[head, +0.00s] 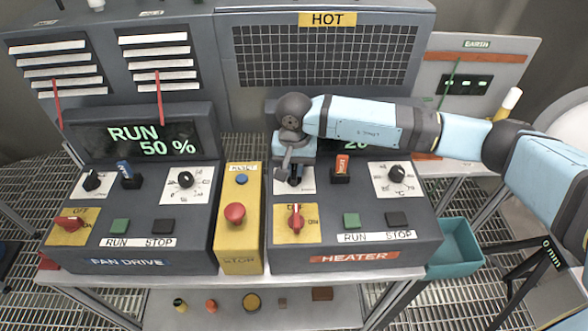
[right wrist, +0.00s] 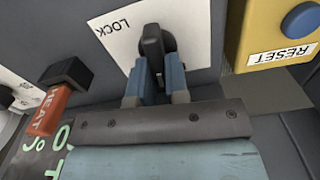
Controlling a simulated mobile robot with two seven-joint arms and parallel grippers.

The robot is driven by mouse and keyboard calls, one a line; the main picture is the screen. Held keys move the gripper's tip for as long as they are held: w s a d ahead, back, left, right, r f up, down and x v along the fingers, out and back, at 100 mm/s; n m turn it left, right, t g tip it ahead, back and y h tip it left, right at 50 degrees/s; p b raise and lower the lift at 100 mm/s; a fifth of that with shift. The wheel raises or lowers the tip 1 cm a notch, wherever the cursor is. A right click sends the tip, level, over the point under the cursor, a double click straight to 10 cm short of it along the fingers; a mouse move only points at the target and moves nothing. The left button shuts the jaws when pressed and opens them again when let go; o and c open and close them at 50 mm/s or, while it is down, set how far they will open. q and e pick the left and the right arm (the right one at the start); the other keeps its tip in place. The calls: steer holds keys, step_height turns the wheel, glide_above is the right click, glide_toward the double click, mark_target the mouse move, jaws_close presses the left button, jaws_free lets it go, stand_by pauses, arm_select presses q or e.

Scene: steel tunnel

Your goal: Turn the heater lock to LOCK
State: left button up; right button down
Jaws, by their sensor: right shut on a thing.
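The heater lock is a black knob (right wrist: 153,45) on a white plate marked LOCK (right wrist: 110,28), seen in the right wrist view. In the head view its plate (head: 307,184) is at the upper left of the heater panel (head: 350,232), partly hidden by my gripper. My right gripper (right wrist: 158,82) is shut on the knob, with one blue-grey finger on each side of it. In the head view the right gripper (head: 294,172) reaches down to the knob from behind. The knob's grip lies in line with the fingers; which mark it points to I cannot tell. My left gripper is not in view.
Beside the lock stand an orange-red HEAT key switch (head: 342,166) and a yellow box with a red stop button (head: 235,213) and blue reset button (head: 242,180). A red switch (head: 295,217) sits below. A teal bin (head: 455,248) is at the right.

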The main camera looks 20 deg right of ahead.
steer(key=shift+f+m+b, duration=0.25)
steer(key=shift+m+b, duration=0.15)
steer(key=shift+b, duration=0.05)
steer(key=m+b, duration=0.4)
steer(key=b, duration=0.1)
steer(key=shift+s+d, duration=0.1)
steer(key=shift+d, duration=0.15)
steer(key=m+b, duration=0.4)
steer(key=m, duration=0.1)
steer(key=m+b, duration=0.2)
steer(key=shift+s+d+r+m, duration=0.1)
steer(key=shift+s+d+m, duration=0.05)
steer(key=shift+s+m, duration=0.2)
steer(key=m+b, duration=0.3)
steer(key=m, duration=0.1)
steer(key=shift+s+r, duration=0.15)
steer(key=shift+s, duration=0.1)
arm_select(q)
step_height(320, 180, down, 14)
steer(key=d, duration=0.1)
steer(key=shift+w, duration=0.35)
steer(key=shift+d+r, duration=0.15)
arm_select(e)
steer(key=shift+m, duration=0.25)
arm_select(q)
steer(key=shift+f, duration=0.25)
arm_select(e)
steer(key=c, duration=1.1)
jaws_free()
